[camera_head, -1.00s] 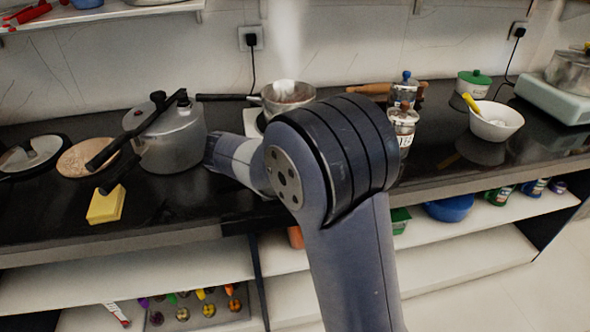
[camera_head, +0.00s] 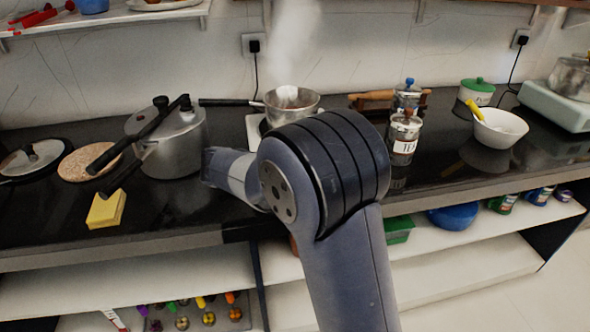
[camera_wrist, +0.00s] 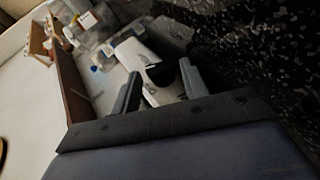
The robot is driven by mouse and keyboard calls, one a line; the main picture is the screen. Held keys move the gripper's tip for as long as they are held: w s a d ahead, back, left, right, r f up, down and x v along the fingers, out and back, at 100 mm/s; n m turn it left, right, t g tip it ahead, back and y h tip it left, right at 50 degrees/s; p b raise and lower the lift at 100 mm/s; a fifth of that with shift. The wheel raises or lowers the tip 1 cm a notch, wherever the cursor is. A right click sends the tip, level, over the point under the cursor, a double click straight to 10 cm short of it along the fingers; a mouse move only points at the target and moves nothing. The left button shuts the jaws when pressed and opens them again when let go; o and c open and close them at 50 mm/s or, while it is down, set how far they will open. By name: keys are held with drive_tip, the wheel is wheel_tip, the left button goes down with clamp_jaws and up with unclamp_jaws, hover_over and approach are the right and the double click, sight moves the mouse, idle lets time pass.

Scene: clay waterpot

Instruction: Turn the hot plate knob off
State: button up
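The white hot plate (camera_head: 253,130) stands on the dark counter, with a steaming saucepan (camera_head: 292,103) on it. Its knob cannot be made out in the head view, where my arm covers its front. My gripper is hidden behind my arm there. In the wrist view my gripper (camera_wrist: 158,68) is open, with its two fingers apart and nothing clearly held. A white body with a dark rounded part shows beyond and between the fingers; I cannot tell whether it is the hot plate and knob.
A pressure cooker (camera_head: 170,140) stands left of the hot plate, its handle reaching left. A yellow sponge (camera_head: 106,208) lies near the front edge. Glass jars (camera_head: 404,135) and a white bowl (camera_head: 498,128) stand to the right. Open shelves (camera_head: 150,272) lie below the counter.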

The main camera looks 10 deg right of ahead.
drive_tip(key=shift+o, duration=0.7)
drive_tip(key=shift+f, duration=0.1)
